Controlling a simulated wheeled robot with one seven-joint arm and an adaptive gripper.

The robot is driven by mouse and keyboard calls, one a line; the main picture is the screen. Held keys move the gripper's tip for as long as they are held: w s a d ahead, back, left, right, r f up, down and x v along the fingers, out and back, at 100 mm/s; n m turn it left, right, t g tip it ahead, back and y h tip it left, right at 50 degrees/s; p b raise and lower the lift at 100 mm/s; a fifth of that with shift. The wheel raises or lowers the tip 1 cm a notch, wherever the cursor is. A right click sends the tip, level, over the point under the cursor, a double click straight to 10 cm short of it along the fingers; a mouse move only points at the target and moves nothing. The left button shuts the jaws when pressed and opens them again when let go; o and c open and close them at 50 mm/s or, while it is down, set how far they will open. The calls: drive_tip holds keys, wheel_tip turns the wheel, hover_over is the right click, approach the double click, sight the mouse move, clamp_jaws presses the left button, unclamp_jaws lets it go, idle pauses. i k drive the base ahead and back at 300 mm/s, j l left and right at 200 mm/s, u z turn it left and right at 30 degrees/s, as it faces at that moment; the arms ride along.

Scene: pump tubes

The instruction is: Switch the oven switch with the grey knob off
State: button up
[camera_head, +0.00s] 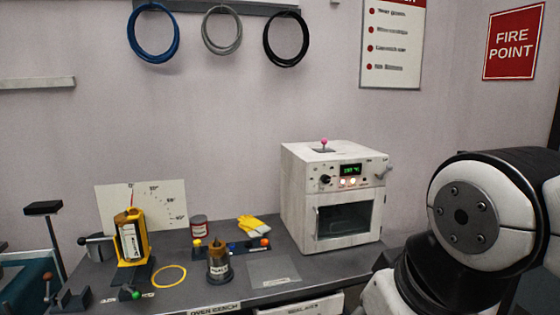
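A white box-shaped oven (298,208) stands at the right end of the bench. Its front panel has a lit green display (350,169), a dark round knob (324,180) at the left and small lit buttons (343,183). A greyish knob or lever (383,171) sticks out at the panel's right edge. It is too small to tell its switch position. A lever with a pink knob (323,142) stands on the oven's top. The glass oven door looks shut. My arm fills the lower right, to the right of the oven, and my gripper is out of view.
On the dark bench (190,287) stand a yellow device (132,240), a brown-topped bottle (218,262), a red-and-grey can (199,227), yellow gloves (257,225) and a yellow ring (169,276). A flat grey plate (273,270) lies before the oven. Coiled tubes (152,57) hang above.

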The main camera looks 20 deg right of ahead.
sight(390, 167)
drive_tip(key=i+l+z, duration=1.15)
drive_tip(key=i+j, duration=0.05)
drive_tip(key=j, duration=0.05)
